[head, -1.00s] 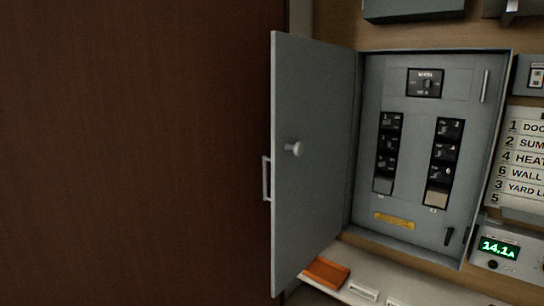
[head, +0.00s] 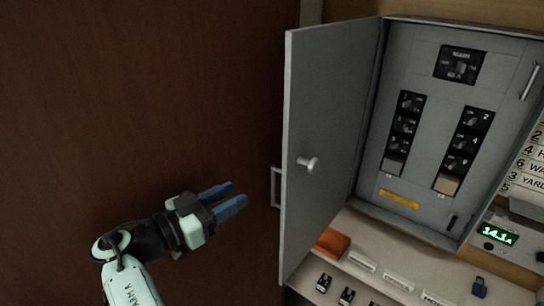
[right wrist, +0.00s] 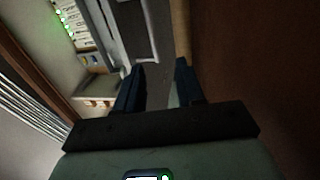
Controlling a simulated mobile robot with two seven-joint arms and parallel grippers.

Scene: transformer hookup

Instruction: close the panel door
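The grey panel door (head: 325,120) stands swung open to the left of the grey electrical panel (head: 400,160). A round knob (head: 307,164) sits on the door face turned toward me. A pale bar handle (head: 276,187) sticks out past the door's free edge on its far side. My right gripper (head: 228,199) is left of that handle, apart from the door, with its blue fingers parted and nothing between them. Its fingers also show open in the right wrist view (right wrist: 158,88). My left gripper is not in view.
A white ledge (head: 385,268) below the panel holds an orange item (head: 332,242), labels and a blue padlock (head: 479,286). A meter with a green display (head: 498,234) is at the right. A dark brown surface (head: 130,90) fills the left, with open room before it.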

